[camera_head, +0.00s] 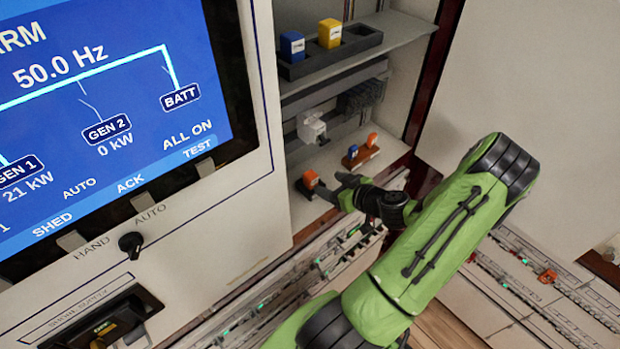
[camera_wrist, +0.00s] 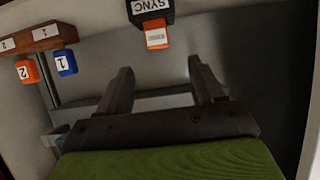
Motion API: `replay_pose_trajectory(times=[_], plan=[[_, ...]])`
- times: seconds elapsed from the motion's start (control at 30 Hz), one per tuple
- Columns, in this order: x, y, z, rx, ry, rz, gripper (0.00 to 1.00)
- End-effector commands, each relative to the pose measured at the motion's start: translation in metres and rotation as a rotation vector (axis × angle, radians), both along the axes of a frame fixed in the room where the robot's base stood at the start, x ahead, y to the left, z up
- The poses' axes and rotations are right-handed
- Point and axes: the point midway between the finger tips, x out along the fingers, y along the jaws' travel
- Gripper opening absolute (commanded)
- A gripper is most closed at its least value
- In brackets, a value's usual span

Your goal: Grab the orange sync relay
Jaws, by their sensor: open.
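The orange sync relay (camera_head: 311,179) sits in a dark block on the lower shelf of the open cabinet. In the wrist view the orange relay (camera_wrist: 157,38) shows at the top centre, against a dark block marked SYNC (camera_wrist: 150,9). My gripper (camera_head: 336,187) is close to its right in the head view. In the wrist view my gripper (camera_wrist: 158,68) has its two fingers spread apart, with nothing between them. The relay lies just beyond the fingertips, roughly in line with the gap.
A brown wooden holder (camera_wrist: 22,42) carries a blue tag marked 1 (camera_wrist: 66,63) and an orange tag marked 2 (camera_wrist: 28,72). Above, a dark tray (camera_head: 300,70) holds a blue block (camera_head: 292,45) and a yellow block (camera_head: 330,33). The screen panel (camera_head: 262,225) borders the left.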

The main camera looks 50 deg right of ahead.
Motion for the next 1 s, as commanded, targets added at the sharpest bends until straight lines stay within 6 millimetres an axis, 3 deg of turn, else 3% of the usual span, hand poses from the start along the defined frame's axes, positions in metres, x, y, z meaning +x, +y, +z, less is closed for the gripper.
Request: replay_pose_trajectory(times=[0.1, 0.5, 0.8, 1.0], plan=[[0.027, -0.001, -0.01, 0.002, -0.002, 0.005, 0.67], [0.082, -0.011, -0.039, 0.001, -0.001, 0.003, 0.67], [0.09, -0.012, -0.046, 0.002, 0.001, 0.001, 0.67], [0.09, -0.012, -0.046, 0.002, 0.001, 0.001, 0.36]])
